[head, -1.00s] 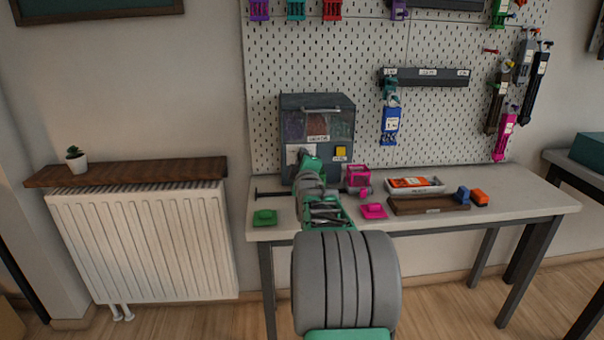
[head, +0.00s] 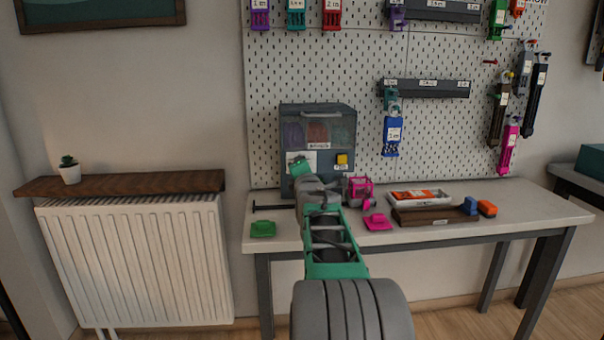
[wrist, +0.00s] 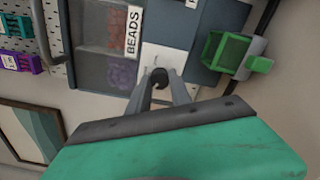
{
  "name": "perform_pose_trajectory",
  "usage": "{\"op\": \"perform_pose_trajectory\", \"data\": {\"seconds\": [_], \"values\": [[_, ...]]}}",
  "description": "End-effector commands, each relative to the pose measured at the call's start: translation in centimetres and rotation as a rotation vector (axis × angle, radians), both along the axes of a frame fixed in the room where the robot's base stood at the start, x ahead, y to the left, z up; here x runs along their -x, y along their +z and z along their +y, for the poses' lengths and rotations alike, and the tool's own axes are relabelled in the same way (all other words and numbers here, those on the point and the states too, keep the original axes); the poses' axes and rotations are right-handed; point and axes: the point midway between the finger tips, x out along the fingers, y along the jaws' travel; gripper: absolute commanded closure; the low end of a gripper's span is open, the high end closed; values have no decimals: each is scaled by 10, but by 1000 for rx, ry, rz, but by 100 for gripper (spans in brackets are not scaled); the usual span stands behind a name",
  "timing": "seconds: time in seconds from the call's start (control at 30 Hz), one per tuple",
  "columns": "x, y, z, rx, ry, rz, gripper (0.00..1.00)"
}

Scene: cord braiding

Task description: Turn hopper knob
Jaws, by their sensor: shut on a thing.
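The grey hopper (head: 318,117) stands at the back left of the table, with clear windows showing coloured beads and a label below them. Its white plate (wrist: 160,58) carries a dark knob (wrist: 158,76), seen in the wrist view. My gripper (wrist: 160,83) has its two grey fingers on either side of this knob and is shut on it. In the head view my green hand (head: 299,165) is at the hopper's lower left front and hides the knob. A yellow square (head: 342,159) is on the hopper front to the right.
A pink open box (head: 359,187) stands right of the hopper. A green piece (head: 263,229) and a pink piece (head: 377,222) lie near the front edge. A green open box (wrist: 224,51) shows in the wrist view.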

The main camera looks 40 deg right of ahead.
Motion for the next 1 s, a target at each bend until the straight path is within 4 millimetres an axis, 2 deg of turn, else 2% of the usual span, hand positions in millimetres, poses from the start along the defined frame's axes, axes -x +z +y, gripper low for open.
{"op": "perform_pose_trajectory", "data": {"seconds": [0.57,0.6,0.83,1.0], "values": [[0,1,0,32,0,21,100],[0,1,0,32,0,21,74],[0,0,0,31,0,20,55],[0,0,0,31,0,21,53]]}}
